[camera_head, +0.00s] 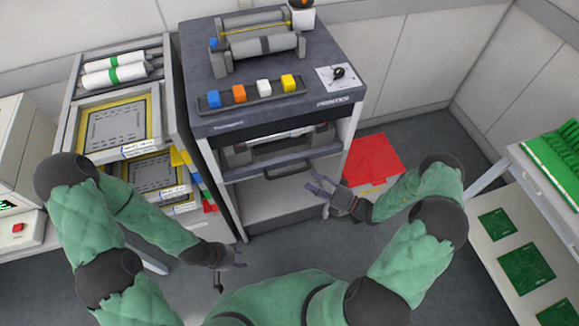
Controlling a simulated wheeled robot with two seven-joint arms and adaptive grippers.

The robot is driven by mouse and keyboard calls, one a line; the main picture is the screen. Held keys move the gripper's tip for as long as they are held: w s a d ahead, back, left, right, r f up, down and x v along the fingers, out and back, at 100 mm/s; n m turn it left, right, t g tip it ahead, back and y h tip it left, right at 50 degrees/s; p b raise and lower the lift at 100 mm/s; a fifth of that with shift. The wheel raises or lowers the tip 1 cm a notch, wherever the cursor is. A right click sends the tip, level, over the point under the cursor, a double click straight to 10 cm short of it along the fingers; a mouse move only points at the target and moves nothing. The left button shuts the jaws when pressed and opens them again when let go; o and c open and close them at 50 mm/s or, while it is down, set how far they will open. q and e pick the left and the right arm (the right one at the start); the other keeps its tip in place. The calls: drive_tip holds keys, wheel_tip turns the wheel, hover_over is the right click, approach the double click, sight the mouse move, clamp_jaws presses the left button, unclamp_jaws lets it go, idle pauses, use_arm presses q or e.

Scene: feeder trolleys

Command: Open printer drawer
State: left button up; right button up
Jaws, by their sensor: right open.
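The printer (225,122) is a grey cabinet with a dark top, standing in the middle of the view. Its drawer (250,170) is a dark front below the upper opening, with a dark bar handle (290,170). I cannot tell whether the drawer is fully closed. My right gripper (318,190) is open and empty, just below and right of the handle, its fingers pointing left toward the cabinet front. It appears apart from the handle. My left gripper (238,258) hangs low, in front of the cabinet's lower left corner; its fingers are too small to read.
A rack with yellow-framed trays (110,122) stands close on the left. A red floor mark (372,158) lies right of the printer. A shelf with green boards (525,268) stands at far right. Floor between printer and shelf is open.

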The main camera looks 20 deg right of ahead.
sight(293, 173)
drive_tip(key=b+x, duration=0.1)
drive_tip(key=x, duration=0.8)
drive_tip(key=shift+w+a, duration=0.1)
drive_tip(key=shift+a, duration=0.15)
drive_tip(key=shift+f, duration=0.1)
clamp_jaws()
